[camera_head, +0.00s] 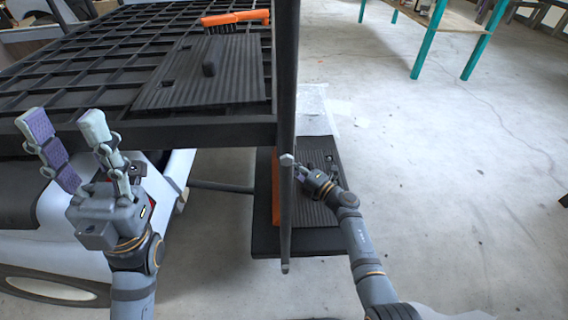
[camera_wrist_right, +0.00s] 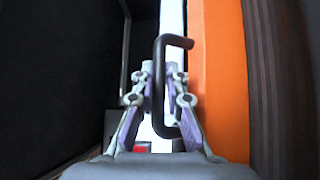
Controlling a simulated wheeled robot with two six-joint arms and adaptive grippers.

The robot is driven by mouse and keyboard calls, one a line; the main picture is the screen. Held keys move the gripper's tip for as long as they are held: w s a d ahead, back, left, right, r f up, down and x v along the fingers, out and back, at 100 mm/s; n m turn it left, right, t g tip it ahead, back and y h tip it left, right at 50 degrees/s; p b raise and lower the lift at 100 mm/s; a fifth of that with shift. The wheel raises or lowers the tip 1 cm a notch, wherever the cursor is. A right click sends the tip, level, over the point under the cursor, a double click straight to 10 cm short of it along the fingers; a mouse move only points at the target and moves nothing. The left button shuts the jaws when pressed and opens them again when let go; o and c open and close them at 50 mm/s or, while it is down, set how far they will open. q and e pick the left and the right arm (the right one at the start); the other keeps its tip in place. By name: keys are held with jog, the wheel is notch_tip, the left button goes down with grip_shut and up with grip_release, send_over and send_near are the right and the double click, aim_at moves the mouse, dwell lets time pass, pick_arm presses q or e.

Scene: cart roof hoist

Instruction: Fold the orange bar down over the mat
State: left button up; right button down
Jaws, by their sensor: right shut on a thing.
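An orange bar (camera_head: 276,188) stands along the left edge of a dark ribbed mat (camera_head: 316,205) on a low black platform. Up close in the right wrist view, the orange bar (camera_wrist_right: 220,80) is a flat upright band, with a strip of ribbed mat (camera_wrist_right: 272,80) to its right. My right gripper (camera_head: 291,163) is at the bar's far part, partly hidden by a dark post. It is shut on a black C-shaped handle (camera_wrist_right: 161,85), whose ends turn toward the bar. My left gripper (camera_head: 65,128) is open and empty, fingers up, beside the cart.
The cart's black roof grid (camera_head: 60,65) carries another ribbed mat (camera_head: 215,80) with a black knob and an orange bristled piece (camera_head: 236,18). The dark upright post (camera_head: 287,80) stands between roof and platform. Concrete floor to the right is open, with a teal-legged table (camera_head: 455,18) beyond.

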jog(key=shift+d+f, duration=0.4)
jog(key=shift+d, duration=0.15)
jog(key=c, duration=1.4)
grip_release()
jog(key=shift+o, duration=0.2)
jog(key=shift+s, duration=0.1)
jog(key=v, duration=1.2)
jog(key=shift+r, duration=0.1)
